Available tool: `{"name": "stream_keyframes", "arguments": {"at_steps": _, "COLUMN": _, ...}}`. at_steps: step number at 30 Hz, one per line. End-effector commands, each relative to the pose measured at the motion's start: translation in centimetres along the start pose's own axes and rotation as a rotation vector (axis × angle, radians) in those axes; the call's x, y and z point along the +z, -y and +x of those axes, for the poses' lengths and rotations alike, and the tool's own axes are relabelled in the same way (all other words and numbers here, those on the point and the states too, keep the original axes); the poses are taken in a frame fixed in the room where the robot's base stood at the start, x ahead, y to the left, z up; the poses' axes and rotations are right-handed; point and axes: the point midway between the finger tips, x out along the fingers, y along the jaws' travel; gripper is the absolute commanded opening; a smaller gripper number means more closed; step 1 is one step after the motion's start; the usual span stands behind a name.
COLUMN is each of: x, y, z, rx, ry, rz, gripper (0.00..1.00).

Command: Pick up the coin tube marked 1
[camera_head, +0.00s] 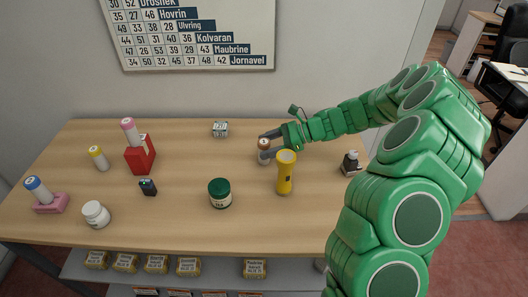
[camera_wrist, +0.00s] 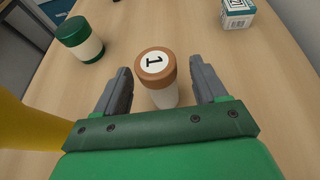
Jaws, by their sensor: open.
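The coin tube marked 1 (camera_wrist: 163,92) stands on the table in the wrist view, with a brown cap, a white label on top bearing a 1, and a pale body. It also shows in the head view (camera_head: 264,145). My gripper (camera_wrist: 160,88) is open, with one grey finger on each side of the tube. Gaps show between the tube and both fingers, so the fingers look apart from it. The lower part of the tube is partly hidden by my gripper's green body.
A yellow flashlight (camera_head: 285,174) stands close beside my gripper. A green-lidded jar (camera_head: 220,194) and a small white-and-green box (camera_head: 220,129) stand farther left. A dark-topped stamp (camera_head: 350,162) is at the right. Tubes with pink, yellow and blue caps are at the left.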

Motion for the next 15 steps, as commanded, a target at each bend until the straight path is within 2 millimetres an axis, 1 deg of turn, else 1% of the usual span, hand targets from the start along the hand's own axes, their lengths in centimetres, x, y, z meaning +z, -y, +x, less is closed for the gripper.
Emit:
{"name": "stream_keyframes", "arguments": {"at_steps": 1, "x": 0.1, "y": -0.1, "z": 0.9, "rx": 0.003, "ry": 0.000, "rz": 0.000, "gripper": 0.71}}
{"name": "stream_keyframes", "arguments": {"at_steps": 6, "x": 0.1, "y": -0.2, "z": 3.0, "rx": 0.006, "ry": 0.001, "rz": 0.000, "gripper": 0.71}}
{"name": "stream_keyframes", "arguments": {"at_steps": 9, "x": 0.1, "y": -0.2, "z": 3.3, "rx": 0.004, "ry": 0.001, "rz": 0.000, "gripper": 0.71}}
{"name": "stream_keyframes", "arguments": {"at_steps": 14, "x": 0.1, "y": -0.1, "z": 3.3, "rx": 0.003, "ry": 0.001, "rz": 0.000, "gripper": 0.71}}
{"name": "stream_keyframes", "arguments": {"at_steps": 15, "x": 0.1, "y": -0.1, "z": 3.3, "rx": 0.003, "ry": 0.001, "rz": 0.000, "gripper": 0.67}}
